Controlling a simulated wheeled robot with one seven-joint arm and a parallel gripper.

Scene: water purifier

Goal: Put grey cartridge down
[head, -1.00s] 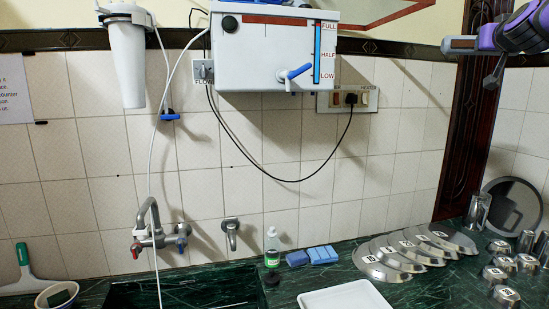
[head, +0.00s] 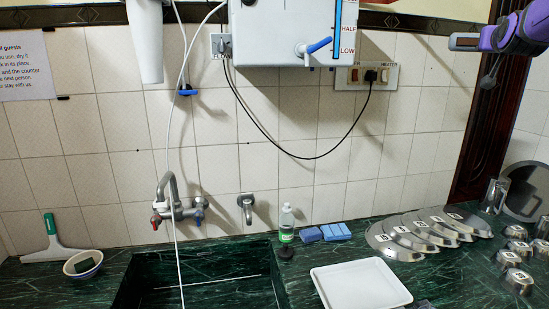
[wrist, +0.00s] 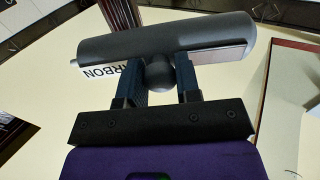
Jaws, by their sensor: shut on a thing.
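The grey cartridge (wrist: 185,37) is a dark grey cylinder lying across the top of the wrist view. It has a white label, partly readable as "RBON". My gripper (wrist: 159,78) is shut on the rounded knob at the cartridge's middle, one blue-black finger on each side. The cartridge is held up in the air, with the pale wall behind it.
A white tray (head: 335,292) lies on the green counter, right of the sink (head: 150,289). Steel plates (head: 405,238) and cups (head: 512,257) stand to the right. A soap bottle (head: 286,224) and blue sponges (head: 336,232) are at the back. The purifier box (head: 275,35) hangs on the wall.

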